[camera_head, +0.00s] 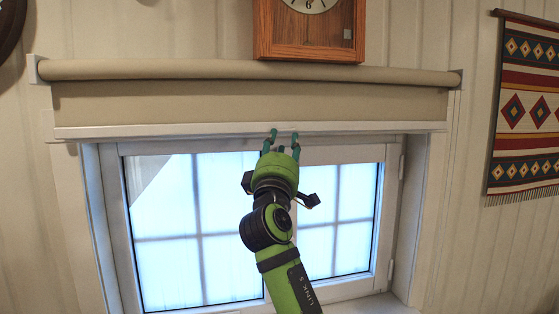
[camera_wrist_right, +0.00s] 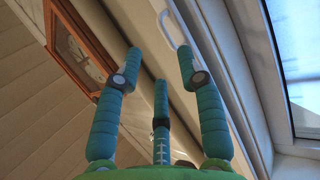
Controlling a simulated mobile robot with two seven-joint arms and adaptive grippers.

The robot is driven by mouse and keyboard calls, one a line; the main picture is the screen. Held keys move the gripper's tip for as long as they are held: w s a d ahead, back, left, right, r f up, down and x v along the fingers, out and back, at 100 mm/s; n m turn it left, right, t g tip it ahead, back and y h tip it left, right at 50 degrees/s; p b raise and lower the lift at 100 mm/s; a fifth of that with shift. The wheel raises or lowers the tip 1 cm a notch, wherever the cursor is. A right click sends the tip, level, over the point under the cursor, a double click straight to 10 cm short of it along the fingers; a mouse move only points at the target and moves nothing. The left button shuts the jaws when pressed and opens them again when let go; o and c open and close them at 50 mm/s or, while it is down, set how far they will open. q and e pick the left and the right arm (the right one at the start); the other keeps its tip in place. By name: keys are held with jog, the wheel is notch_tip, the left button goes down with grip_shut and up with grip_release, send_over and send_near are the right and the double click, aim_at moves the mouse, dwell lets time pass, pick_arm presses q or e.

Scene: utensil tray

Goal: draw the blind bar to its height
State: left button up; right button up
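The beige roller blind (camera_head: 250,100) hangs a short way down over the window top. Its pale bottom bar (camera_head: 180,130) runs level along the lower edge. My right gripper (camera_head: 283,135) points up at the bar from below, near its middle, with its fingertips apart at the bar's height. In the right wrist view its fingers (camera_wrist_right: 161,58) are spread and empty. A small white loop pull (camera_wrist_right: 168,30) on the bar shows just beyond the fingertips there; I cannot tell whether any finger touches it. My left gripper is in neither view.
The window (camera_head: 200,225) and its frame lie below the blind, behind my right arm. A wooden clock (camera_head: 310,45) hangs just above the roller (camera_head: 180,69). A patterned wall hanging (camera_head: 527,110) is at the far right. The space below the bar on either side of my arm is clear.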

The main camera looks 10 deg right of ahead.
jog(key=v, duration=0.6)
jog(key=shift+r, duration=0.15)
